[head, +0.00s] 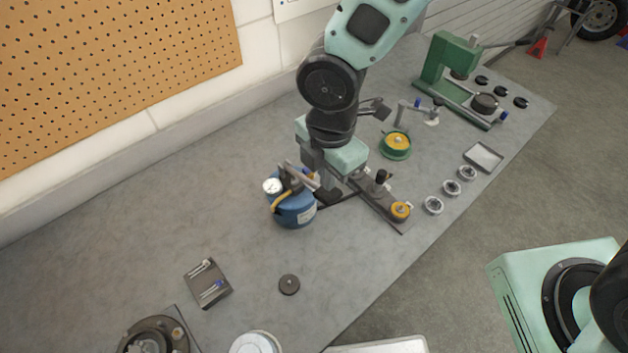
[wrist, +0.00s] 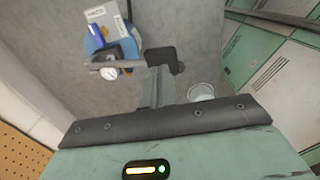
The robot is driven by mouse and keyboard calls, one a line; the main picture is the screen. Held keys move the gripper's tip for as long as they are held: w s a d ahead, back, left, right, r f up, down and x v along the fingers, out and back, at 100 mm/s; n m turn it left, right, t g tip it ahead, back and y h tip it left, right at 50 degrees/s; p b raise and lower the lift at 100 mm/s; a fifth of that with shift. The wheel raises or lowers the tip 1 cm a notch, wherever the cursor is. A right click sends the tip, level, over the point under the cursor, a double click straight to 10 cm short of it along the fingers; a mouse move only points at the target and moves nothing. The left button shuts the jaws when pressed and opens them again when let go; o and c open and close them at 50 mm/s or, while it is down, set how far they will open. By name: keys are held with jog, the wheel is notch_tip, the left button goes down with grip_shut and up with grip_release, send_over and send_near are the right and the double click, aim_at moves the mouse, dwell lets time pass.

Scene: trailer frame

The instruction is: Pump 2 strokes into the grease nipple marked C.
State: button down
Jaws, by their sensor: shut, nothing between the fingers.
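A blue grease pump (head: 293,212) with a white round gauge (head: 272,187), a yellow hose and a grey lever (head: 302,176) stands on the bench in the head view. In the wrist view the blue pump (wrist: 94,42) is at upper left, and its lever (wrist: 118,64) reaches toward my fingers. My gripper (head: 328,196) is shut and empty, low beside the pump on its right; its dark fingertips (wrist: 160,57) are at the lever's end. I cannot tell if they touch. A dark rail fixture (head: 385,208) with small fittings lies to the right. No mark C is readable.
A green-and-yellow reel (head: 396,145), a green press (head: 452,75) and several metal rings (head: 452,187) are to the right. A dark block (head: 207,283) and a black disc (head: 289,284) lie nearer the front. The bench left of the pump is clear.

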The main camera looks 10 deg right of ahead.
aim_at(330, 193)
jog(key=shift+f, duration=0.2)
jog(key=shift+f+b, duration=0.5)
jog(key=shift+s+d+f+b, duration=0.1)
jog(key=shift+s+f+b, duration=0.1)
jog(key=shift+f+b, duration=0.35)
jog(key=shift+s+d+f+b, duration=0.1)
jog(key=shift+s+f+b, duration=0.05)
jog(key=shift+f+b, duration=0.35)
jog(key=shift+s+d+f+b, duration=0.1)
jog(key=shift+s+f+b, duration=0.05)
jog(key=shift+f+b, duration=0.95)
jog(key=shift+f, duration=0.2)
jog(key=shift+f+b, duration=0.8)
jog(key=shift+f, duration=0.4)
